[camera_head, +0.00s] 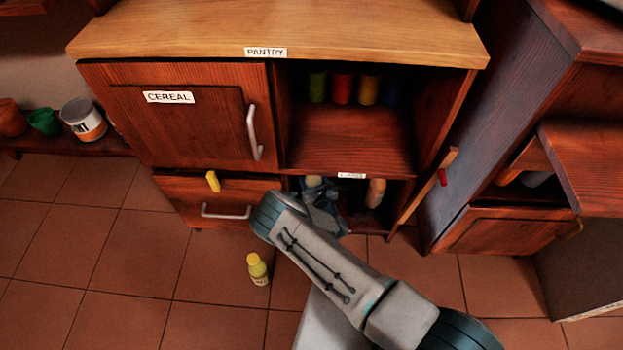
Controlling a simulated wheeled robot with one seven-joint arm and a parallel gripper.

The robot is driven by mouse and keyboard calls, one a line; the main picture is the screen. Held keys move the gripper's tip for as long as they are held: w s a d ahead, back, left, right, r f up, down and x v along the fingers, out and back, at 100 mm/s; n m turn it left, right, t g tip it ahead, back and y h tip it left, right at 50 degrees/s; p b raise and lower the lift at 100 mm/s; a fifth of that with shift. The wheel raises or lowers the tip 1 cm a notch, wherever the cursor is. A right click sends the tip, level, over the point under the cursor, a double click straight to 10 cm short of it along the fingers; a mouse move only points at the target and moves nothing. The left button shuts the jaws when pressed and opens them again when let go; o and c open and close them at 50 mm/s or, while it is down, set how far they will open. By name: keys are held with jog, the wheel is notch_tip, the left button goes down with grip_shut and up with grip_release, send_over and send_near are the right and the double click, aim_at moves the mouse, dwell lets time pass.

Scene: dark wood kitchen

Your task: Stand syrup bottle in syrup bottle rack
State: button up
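My gripper (318,192) reaches into the low open compartment under the pantry shelf. My own arm covers part of it, and its fingertips are too dark and small to read. A pale yellow bottle-like top (313,181) shows right at the gripper; I cannot tell whether it is held. A peach-orange bottle (375,192) stands upright at the right of the same compartment. I cannot tell which is the syrup bottle. The small label (351,175) above the compartment is unreadable, and no rack is clearly distinguishable.
Several coloured jars (342,88) stand on the shelf above. A wooden door edge with a red knob (442,177) juts out at the right. The tiled floor (120,250) is clear at the left.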

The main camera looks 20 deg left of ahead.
jog(key=shift+r, duration=0.1)
jog(key=o, duration=1.1)
jog(key=shift+s+d+r+p, duration=0.1)
jog(key=shift+s+d+p, duration=0.1)
jog(key=shift+s+p, duration=0.1)
jog(key=p+v, duration=0.4)
jog(key=v, duration=0.7)
jog(key=shift+s+d, duration=0.1)
jog(key=shift+s, duration=0.05)
